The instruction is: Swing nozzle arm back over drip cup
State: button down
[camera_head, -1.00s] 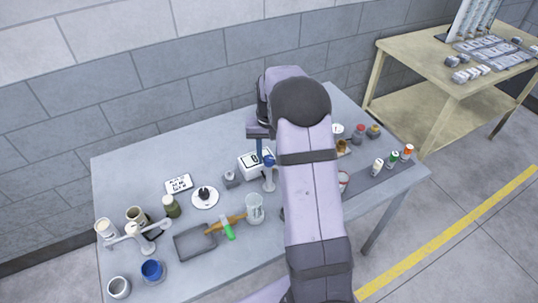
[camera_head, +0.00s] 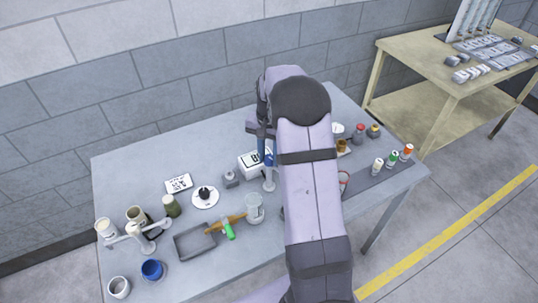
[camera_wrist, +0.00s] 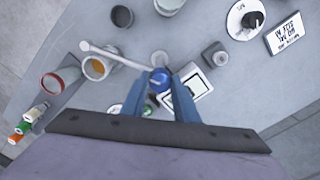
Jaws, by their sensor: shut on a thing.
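The nozzle arm (camera_wrist: 112,56) is a thin white bar. In the wrist view it reaches from a post with a blue knob (camera_wrist: 159,80) to the upper left, ending past the edge of an amber-filled cup (camera_wrist: 97,67).
A white box with a display (camera_wrist: 196,84) and a small grey block (camera_wrist: 215,55) stand close to the post. A glass beaker (camera_head: 255,208), a red-rimmed cup (camera_wrist: 68,79) and capped bottles (camera_head: 393,159) are nearby. The back-left tabletop (camera_head: 135,165) is clear.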

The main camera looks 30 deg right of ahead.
jog(key=m, duration=0.4)
jog(key=shift+w+r+m, duration=0.1)
jog(key=shift+m, duration=0.3)
jog(key=shift+d, duration=0.1)
jog(key=c, duration=1.4)
grip_release()
jog(key=shift+r+b, duration=1.1)
jog(key=shift+r, duration=2.55)
jog(key=s+a+f+n, duration=0.2)
jog(key=s+a+n, duration=0.3)
jog(key=s, duration=0.3)
jog(key=s+a+f+n, duration=0.2)
jog(key=s+a+n, duration=0.2)
jog(key=s, duration=0.4)
jog(key=s+a+f+n, duration=0.2)
jog(key=s+a+n, duration=0.3)
jog(key=s, duration=0.3)
jog(key=shift+s+a+n, duration=0.15)
jog(key=shift+a+n, duration=0.15)
jog(key=shift+a, duration=0.3)
